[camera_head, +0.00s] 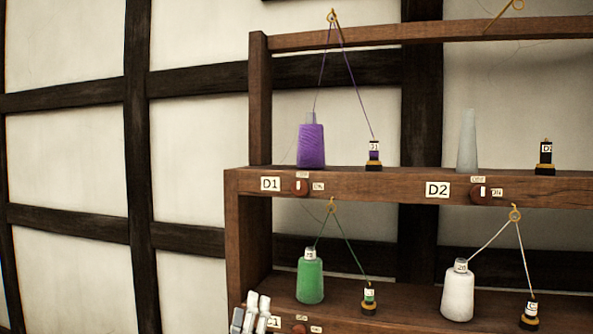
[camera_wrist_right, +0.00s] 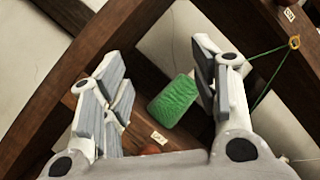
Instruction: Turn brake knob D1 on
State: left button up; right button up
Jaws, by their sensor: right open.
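Brake knob D1 (camera_head: 301,188) is a round red-brown knob on the front edge of the upper shelf, right of the D1 label (camera_head: 270,184). Its white mark stands upright, toward the small plate above it (camera_head: 302,175); the ON plate (camera_head: 318,186) is to its right. My right gripper (camera_head: 250,312) is at the bottom of the head view, below and left of the knob, in front of the lower shelf by the C1 label. In the right wrist view its fingers (camera_wrist_right: 166,85) are apart and empty, with a green spool (camera_wrist_right: 174,101) beyond. My left gripper is not in view.
A purple spool (camera_head: 311,146) and a small bobbin (camera_head: 373,157) stand above D1, joined by thread through a top hook (camera_head: 332,16). The green spool (camera_head: 310,277) and a white spool (camera_head: 458,291) stand below. The C1 knob (camera_head: 299,329) is near my gripper. Left is bare wall.

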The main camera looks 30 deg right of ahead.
aim_at(299, 188)
jog(key=s+d+r+m+g+h+p, duration=0.1)
jog(key=s+d+r+m+g+h, duration=0.1)
jog(key=r+m, duration=0.45)
jog(key=s+d+r+m+g+h+p, duration=0.15)
jog(key=r+m, duration=0.25)
jog(key=r, duration=0.5)
jog(key=s+d+r+m+g+h+p, duration=0.1)
jog(key=s+d+r+m, duration=0.15)
jog(key=r+m, duration=0.4)
jog(key=shift+n, duration=0.9)
jog(key=p+x, duration=0.1)
jog(key=x, duration=0.2)
jog(key=r+p+x, duration=0.1)
jog(key=p+x, duration=0.2)
jog(key=x, duration=0.2)
jog(key=shift+r+p, duration=0.4)
jog(key=shift+w+d+r+g+p, duration=0.15)
jog(key=shift+w+d+g+p, duration=0.15)
jog(key=shift+w+d, duration=0.25)
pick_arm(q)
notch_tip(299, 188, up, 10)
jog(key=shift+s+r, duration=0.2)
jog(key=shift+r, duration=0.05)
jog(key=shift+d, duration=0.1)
